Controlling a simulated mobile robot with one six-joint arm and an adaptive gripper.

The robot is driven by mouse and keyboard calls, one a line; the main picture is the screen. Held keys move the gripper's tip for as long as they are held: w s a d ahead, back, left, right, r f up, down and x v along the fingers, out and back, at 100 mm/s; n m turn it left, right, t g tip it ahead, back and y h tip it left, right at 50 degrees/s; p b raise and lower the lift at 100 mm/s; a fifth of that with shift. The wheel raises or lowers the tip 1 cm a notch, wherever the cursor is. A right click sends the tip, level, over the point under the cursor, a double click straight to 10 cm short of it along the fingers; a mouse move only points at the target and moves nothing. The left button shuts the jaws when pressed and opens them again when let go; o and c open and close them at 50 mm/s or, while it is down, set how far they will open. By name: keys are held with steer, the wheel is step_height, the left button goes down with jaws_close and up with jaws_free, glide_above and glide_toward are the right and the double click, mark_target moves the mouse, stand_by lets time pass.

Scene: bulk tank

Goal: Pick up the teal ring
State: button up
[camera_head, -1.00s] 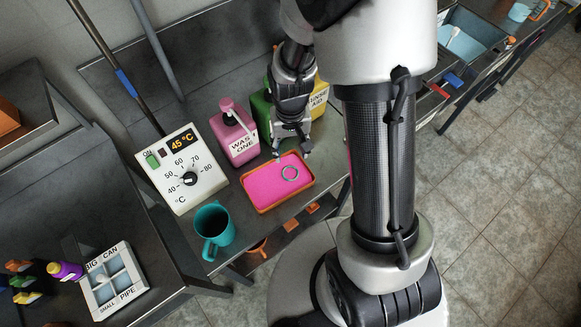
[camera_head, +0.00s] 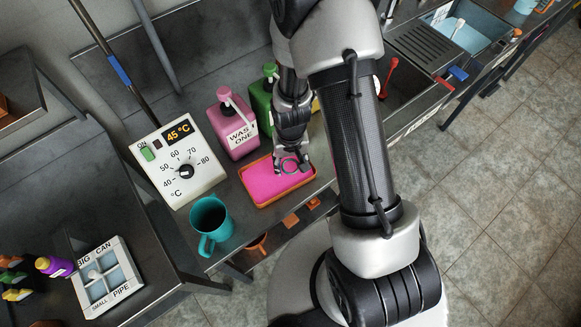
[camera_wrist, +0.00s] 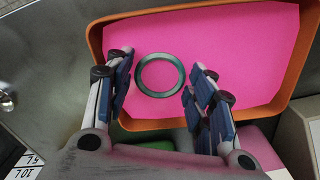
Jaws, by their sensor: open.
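The teal ring (camera_wrist: 139,86) lies flat in an orange tray with a pink bottom (camera_wrist: 108,15). In the head view the ring (camera_head: 290,166) is partly covered by my gripper. My gripper (camera_wrist: 155,85) is open, with one blue-padded finger to the left of the ring and the other to its right. The fingers look apart from the ring; their height above it is hard to tell. In the head view my gripper (camera_head: 291,163) is over the right part of the tray (camera_head: 262,207).
A pink bottle (camera_head: 234,130) and a green bottle (camera_head: 262,103) stand behind the tray. A temperature dial box (camera_head: 180,165) stands to its left. A teal mug (camera_head: 210,222) stands at the front left. The metal counter's front edge lies close to the tray.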

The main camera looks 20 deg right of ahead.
steer(key=c, duration=0.6)
steer(key=shift+o, duration=0.2)
steer(key=shift+r, duration=0.1)
